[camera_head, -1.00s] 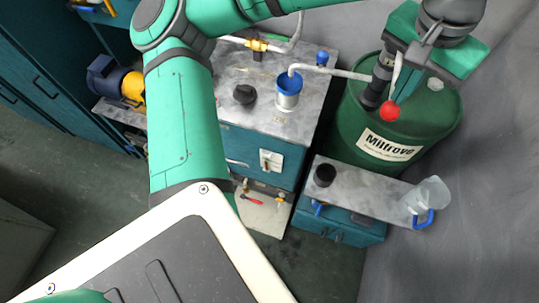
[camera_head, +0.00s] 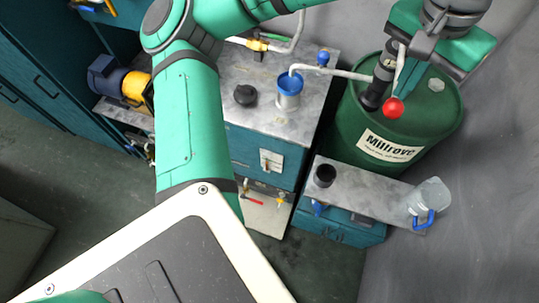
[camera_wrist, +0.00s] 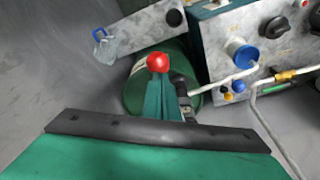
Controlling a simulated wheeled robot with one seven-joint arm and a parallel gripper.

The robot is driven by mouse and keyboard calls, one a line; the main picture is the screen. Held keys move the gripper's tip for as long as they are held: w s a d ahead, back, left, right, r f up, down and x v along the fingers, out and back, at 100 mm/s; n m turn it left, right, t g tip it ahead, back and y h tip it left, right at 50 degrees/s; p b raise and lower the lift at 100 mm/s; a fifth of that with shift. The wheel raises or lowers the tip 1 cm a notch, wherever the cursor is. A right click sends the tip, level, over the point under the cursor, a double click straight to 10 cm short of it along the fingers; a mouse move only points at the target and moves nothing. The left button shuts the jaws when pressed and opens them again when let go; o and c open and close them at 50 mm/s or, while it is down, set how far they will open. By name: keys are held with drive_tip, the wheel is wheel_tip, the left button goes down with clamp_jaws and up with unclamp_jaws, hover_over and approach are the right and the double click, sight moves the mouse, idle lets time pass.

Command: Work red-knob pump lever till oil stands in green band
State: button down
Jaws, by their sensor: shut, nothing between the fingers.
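The red knob (camera_head: 393,107) of the pump lever is in front of the pump (camera_head: 376,88) on the green drum (camera_head: 345,125) in the head view. My gripper (camera_head: 400,88) is above and behind the knob there, with its fingers mostly hidden. In the wrist view the shut, empty fingers (camera_wrist: 163,82) point at the red knob (camera_wrist: 158,62), which shows just beyond their tips. I cannot tell whether they touch it. A small white plate (camera_head: 271,160), possibly the oil gauge, is on the teal tank's front. No green band or oil level can be made out.
A hose runs from the pump to a blue-rimmed filler (camera_head: 289,83) on the tank top (camera_head: 265,115). A clear jug (camera_head: 428,198) with a blue handle and a black cup (camera_head: 325,175) stand on a low bench (camera_head: 365,193). A grey wall is close on the right.

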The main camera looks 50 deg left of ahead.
sight(396, 101)
wheel_tip(396, 101, up, 10)
drive_tip(key=shift+f, duration=0.15)
idle(0.4)
drive_tip(key=shift+f, duration=0.15)
idle(0.5)
drive_tip(key=shift+f, duration=6.8)
wheel_tip(396, 101, up, 14)
drive_tip(key=shift+f, duration=0.2)
